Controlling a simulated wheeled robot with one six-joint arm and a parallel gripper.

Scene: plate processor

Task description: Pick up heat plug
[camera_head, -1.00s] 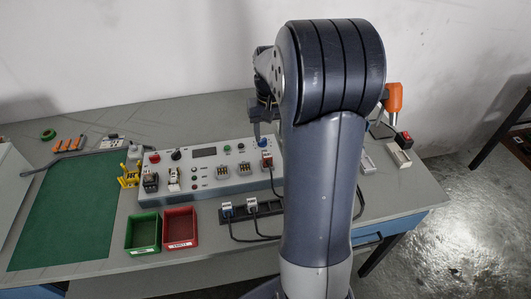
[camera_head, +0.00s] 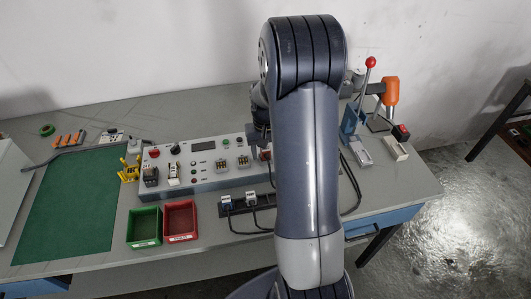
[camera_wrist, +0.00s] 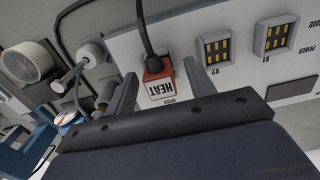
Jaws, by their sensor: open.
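The heat plug (camera_wrist: 160,87) is an orange-red block with a white "HEAT" label and a black cable, standing at the control panel (camera_wrist: 185,20). In the head view only a reddish bit of it (camera_head: 265,155) shows beside my arm. My gripper (camera_wrist: 160,68) is open, with one finger on each side of the plug in the wrist view. Whether the fingers touch it I cannot tell. In the head view my gripper (camera_head: 258,135) is low over the panel's right part, mostly hidden by my arm.
Two pin sockets (camera_wrist: 216,50) (camera_wrist: 274,38) sit beside the plug. Two cabled plugs (camera_head: 227,202) (camera_head: 251,198) stand in a black strip in front. A green bin (camera_head: 144,240) and a red bin (camera_head: 180,235) are at front left. A red-knobbed lever (camera_head: 370,63) stands at right.

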